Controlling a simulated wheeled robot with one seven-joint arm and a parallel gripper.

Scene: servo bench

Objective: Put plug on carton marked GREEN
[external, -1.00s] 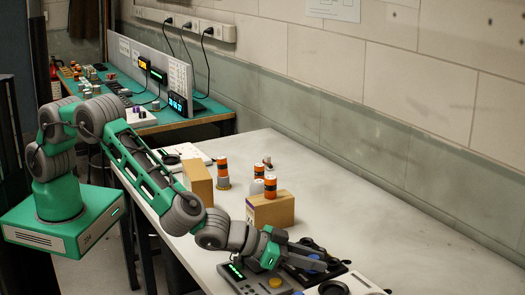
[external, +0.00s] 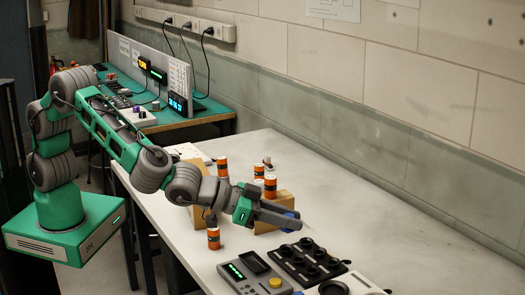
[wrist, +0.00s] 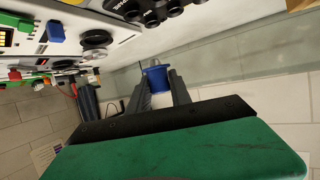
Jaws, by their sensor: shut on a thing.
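My gripper (external: 288,222) is shut on the blue plug (external: 289,212) and holds it above the table, in front of the right carton. The wrist view shows the plug (wrist: 156,79) between my two fingertips (wrist: 158,88). Two brown cartons stand on the table: the left carton (external: 198,192) is partly hidden by my arm, and the right carton (external: 285,198) is partly hidden by my gripper. I cannot read a mark on either carton, so I cannot tell which is GREEN.
Orange-and-black cylinders stand around the cartons, one (external: 213,238) at the table's near edge. A black tray with round holders (external: 308,260) and a grey device with a yellow knob (external: 254,276) lie in front. The table's right side (external: 400,225) is clear.

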